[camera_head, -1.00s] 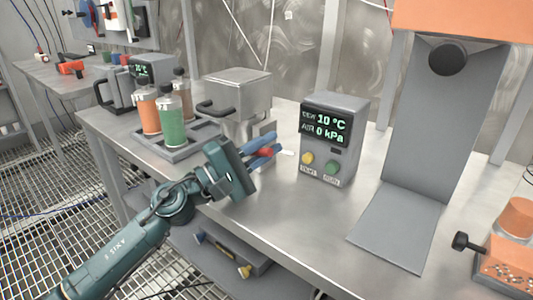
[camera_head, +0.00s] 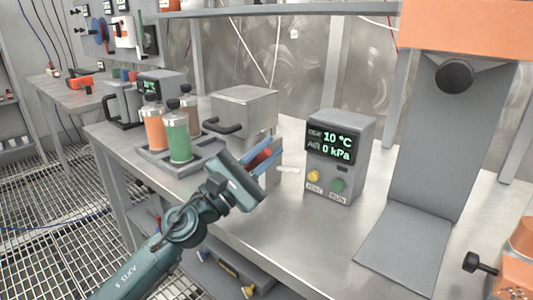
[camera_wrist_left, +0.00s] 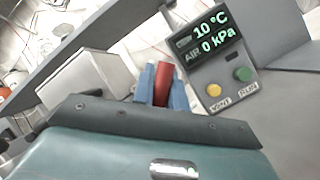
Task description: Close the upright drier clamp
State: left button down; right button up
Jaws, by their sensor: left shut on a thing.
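My left gripper (camera_head: 262,160) reaches in from the left over the front of the steel bench. Its blue fingers are shut on a small red piece (camera_wrist_left: 163,84), which shows between them in the left wrist view. A short white tip (camera_head: 289,169) shows just right of the fingers; I cannot tell whether it belongs to the red piece. A grey box-shaped unit (camera_head: 246,103) with a black handle (camera_head: 222,128) stands behind the gripper. I cannot tell for sure which part is the upright drier clamp or how it stands. My right gripper is not in view.
A control box (camera_head: 338,158) reading 10 °C and 0 kPa stands right of the gripper. A grey tray (camera_head: 150,158) holds orange and green bottles at left. A tall grey stand (camera_head: 440,140) with a black knob is at right. Bench between box and stand is clear.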

pick_arm(q)
jog(key=c, duration=1.4)
grip_release()
jog(key=shift+s+a+f, duration=0.3)
jog(key=shift+f, duration=0.05)
jog(key=s+a+b, duration=0.2)
jog(key=s+a, duration=0.7)
jog(key=a, duration=0.1)
jog(key=shift+s+f, duration=0.3)
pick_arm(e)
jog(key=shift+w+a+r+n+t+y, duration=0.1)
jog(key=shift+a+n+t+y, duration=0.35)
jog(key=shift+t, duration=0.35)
pick_arm(q)
jog(key=shift+c, duration=0.2)
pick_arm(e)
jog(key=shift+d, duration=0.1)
